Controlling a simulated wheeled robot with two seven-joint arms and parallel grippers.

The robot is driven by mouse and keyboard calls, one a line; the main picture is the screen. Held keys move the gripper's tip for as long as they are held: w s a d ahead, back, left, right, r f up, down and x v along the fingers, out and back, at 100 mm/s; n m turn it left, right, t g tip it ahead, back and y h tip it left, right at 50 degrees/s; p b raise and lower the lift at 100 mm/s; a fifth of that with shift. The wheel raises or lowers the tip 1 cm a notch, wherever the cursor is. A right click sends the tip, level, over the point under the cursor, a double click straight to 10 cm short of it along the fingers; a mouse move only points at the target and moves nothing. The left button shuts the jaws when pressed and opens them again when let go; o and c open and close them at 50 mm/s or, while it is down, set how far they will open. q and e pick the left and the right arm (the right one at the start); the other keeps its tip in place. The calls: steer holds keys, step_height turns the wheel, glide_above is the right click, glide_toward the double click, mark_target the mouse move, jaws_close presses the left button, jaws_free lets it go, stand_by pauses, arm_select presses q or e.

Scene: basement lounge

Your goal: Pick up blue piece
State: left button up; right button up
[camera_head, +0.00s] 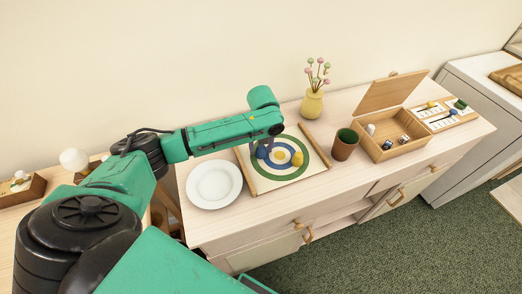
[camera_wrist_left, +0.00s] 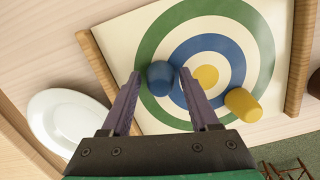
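The blue piece (camera_wrist_left: 161,77) stands on a target board (camera_wrist_left: 118,38) with green, blue and yellow rings. In the left wrist view it is at the fingertips of my left gripper (camera_wrist_left: 160,78), which is open, one finger to each side; the piece looks closer to the left finger's tip. I cannot tell whether a finger touches it. In the head view the blue piece (camera_head: 261,153) is partly hidden by my left gripper (camera_head: 256,148). A yellow piece (camera_wrist_left: 243,104) stands on the board to the right. My right gripper is not in view.
A white plate (camera_head: 214,184) lies left of the board. A brown cup (camera_head: 345,144), a yellow vase (camera_head: 312,104) with flowers and an open wooden box (camera_head: 393,152) stand on the same cabinet. Wooden rails edge the board's two sides.

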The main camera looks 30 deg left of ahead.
arm_select(q)
jaws_close()
steer(key=shift+r, duration=0.15)
